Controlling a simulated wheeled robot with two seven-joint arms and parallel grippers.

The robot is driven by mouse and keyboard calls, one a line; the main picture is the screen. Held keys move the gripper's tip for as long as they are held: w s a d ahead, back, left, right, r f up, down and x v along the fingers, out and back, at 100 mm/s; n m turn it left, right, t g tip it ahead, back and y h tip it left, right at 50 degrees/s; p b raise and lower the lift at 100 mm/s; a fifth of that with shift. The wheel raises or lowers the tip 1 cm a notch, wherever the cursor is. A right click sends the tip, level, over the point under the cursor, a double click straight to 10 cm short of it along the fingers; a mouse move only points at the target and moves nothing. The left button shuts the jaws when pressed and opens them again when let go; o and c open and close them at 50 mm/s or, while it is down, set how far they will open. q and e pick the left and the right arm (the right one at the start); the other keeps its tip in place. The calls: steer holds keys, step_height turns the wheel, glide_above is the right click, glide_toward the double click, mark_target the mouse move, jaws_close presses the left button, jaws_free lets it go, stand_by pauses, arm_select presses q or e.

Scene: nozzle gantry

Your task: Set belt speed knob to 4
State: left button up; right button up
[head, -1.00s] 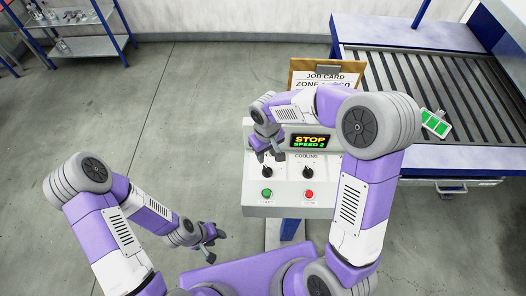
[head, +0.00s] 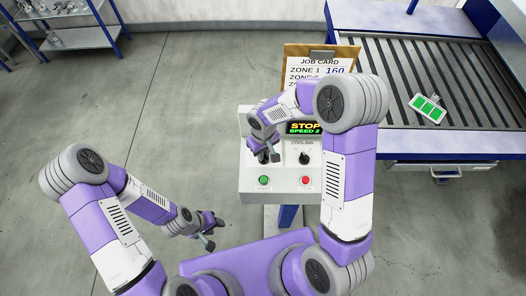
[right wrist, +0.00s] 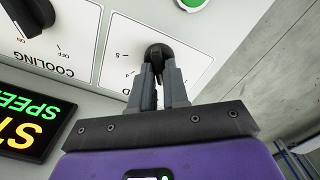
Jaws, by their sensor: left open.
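The belt speed knob (right wrist: 157,55) is a black knob on a white dial plate with a 5 visible beside it. Its pointer direction is hard to read. My right gripper (right wrist: 160,75) has its two grey fingers close together on either side of the knob, apparently pressed on it. In the head view my right gripper (head: 268,156) largely covers this knob at the left of the control panel (head: 249,185). The display (head: 303,128) reads STOP, SPEED 2. My left gripper (head: 213,233) is open and empty, low to the left of the panel.
The cooling knob (head: 305,157) is to the right, with a green button (head: 263,180) and a red button (head: 305,180) below. A job card (head: 315,72) stands behind, partly hidden by my arm. A roller conveyor (head: 440,90) bears a green-marked white item (head: 428,108).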

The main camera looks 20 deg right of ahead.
jaws_close()
steer(key=shift+f+m+b, duration=0.1)
steer(key=shift+m+b, duration=1.7)
steer(key=shift+m, duration=0.1)
steer(key=m+b, duration=0.1)
steer(key=m, duration=0.1)
steer(key=shift+d+m, duration=0.1)
steer(key=shift+m, duration=0.2)
steer(key=m+b, duration=0.1)
steer(key=m, duration=0.2)
steer(key=shift+m, duration=0.3)
steer(key=shift+d+m+b, duration=0.1)
steer(key=shift+m+b, duration=0.2)
steer(key=shift+m, duration=1.6)
